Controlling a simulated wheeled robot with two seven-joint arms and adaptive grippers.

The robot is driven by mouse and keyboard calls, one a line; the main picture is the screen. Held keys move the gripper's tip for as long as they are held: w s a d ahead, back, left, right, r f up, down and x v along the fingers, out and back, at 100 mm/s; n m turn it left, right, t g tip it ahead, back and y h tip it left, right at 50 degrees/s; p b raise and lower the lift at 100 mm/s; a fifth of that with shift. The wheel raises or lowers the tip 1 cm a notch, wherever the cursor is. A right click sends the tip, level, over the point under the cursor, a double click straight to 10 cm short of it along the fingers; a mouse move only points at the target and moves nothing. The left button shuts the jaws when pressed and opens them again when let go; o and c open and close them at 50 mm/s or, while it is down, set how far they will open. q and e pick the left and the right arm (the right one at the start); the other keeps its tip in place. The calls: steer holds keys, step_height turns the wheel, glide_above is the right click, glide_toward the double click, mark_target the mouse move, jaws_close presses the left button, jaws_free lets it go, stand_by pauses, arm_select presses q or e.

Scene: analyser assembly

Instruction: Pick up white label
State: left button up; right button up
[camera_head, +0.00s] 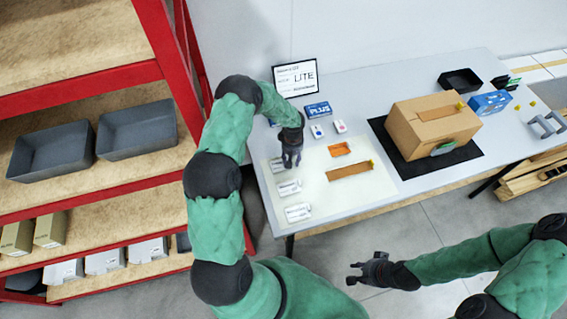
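White labels with dark print lie in a column on the pale mat (335,200) at the table's left side. The front label (298,212) and the middle label (289,188) show clearly. A back label (276,165) is partly beside my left gripper (291,164). That gripper points down over the mat's back left corner, close to the back label; whether it touches anything and how its fingers stand are too small to tell. My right gripper (352,273) is open and empty, in front of the table and off its edge.
A screen reading LITE (296,77) and a blue PLUS box (318,110) stand behind the mat. Two small white devices (317,131) and orange-brown pieces (362,185) lie nearby. A cardboard box (432,125) sits on a black mat. A red-framed shelf (168,60) stands at left.

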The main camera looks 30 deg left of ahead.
arm_select(q)
steer(key=shift+a, duration=0.1)
steer(key=c, duration=0.8)
